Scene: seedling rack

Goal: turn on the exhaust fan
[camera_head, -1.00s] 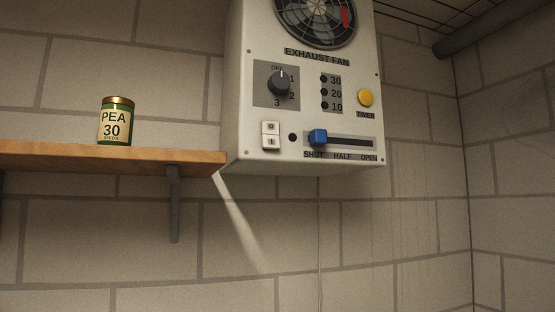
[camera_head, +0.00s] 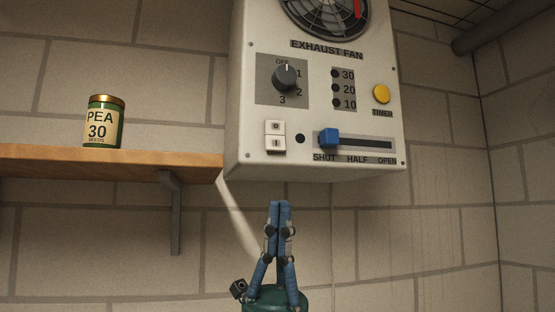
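The exhaust fan box (camera_head: 240,100) is a white panel on the wall with a round fan grille (camera_head: 325,12) at its top. Its dark speed knob (camera_head: 286,77) has its pointer up at OFF. A white rocker switch marked 0 and I (camera_head: 275,136) sits at the lower left. A blue slider (camera_head: 329,138) stands at the SHUT end of its slot. A yellow timer button (camera_head: 381,94) is at the right. My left gripper (camera_head: 280,204) points up below the box, apart from it, with its blue fingers together and nothing visible between them. My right gripper is out of view.
A wooden shelf (camera_head: 100,160) on a grey bracket (camera_head: 174,215) ends beside the box's lower left corner. A green PEA 30 tin (camera_head: 104,122) stands on it. A dark pipe (camera_head: 500,30) runs at upper right.

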